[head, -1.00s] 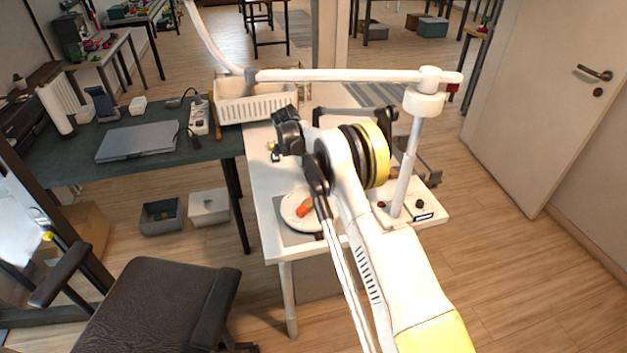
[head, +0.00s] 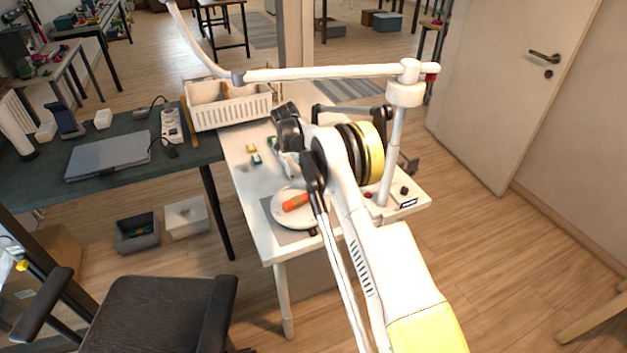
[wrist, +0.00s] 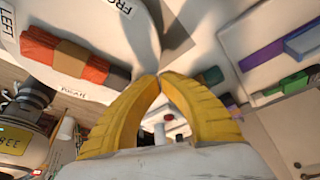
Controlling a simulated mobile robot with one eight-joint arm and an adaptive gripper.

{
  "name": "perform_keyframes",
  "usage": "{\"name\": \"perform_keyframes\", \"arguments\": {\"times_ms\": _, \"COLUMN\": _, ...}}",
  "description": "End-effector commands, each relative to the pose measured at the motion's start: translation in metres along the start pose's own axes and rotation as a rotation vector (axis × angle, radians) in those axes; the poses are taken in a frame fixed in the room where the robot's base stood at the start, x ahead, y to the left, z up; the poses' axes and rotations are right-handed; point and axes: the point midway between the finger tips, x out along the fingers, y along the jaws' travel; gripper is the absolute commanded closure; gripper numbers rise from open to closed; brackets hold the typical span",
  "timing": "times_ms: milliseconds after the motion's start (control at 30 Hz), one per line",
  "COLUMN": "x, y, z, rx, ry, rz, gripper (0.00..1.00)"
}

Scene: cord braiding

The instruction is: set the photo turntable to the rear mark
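The turntable (head: 285,219) is a round white disc on a grey mat (head: 268,208) near the front of the white table. An orange piece (head: 296,202) with a brown part lies on it. In the wrist view the white disc (wrist: 70,14) fills the upper left, bearing the orange and brown piece (wrist: 78,58). White cards reading LEFT (wrist: 8,24) and FRONT, partly cut off (wrist: 125,8), show there. My gripper (wrist: 160,75) has yellow fingers whose tips meet with nothing visible between them, just beside the disc in the picture. In the head view my arm hides the fingers.
A white slatted basket (head: 232,108) stands at the table's back left. A white post with a horizontal arm (head: 330,72) rises from the table's right side. A dark chair (head: 160,312) stands at front left. Small objects (head: 254,154) lie behind the turntable.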

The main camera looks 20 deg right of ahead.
Motion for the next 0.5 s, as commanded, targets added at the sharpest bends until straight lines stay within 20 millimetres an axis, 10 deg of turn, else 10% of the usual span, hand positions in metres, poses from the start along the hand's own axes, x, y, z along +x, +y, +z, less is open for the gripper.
{"name": "perform_keyframes", "arguments": {"times_ms": 500, "x": 0.006, "y": 0.008, "z": -0.014, "rx": 0.16, "ry": 0.0, "rz": 0.064, "gripper": 1.0}}
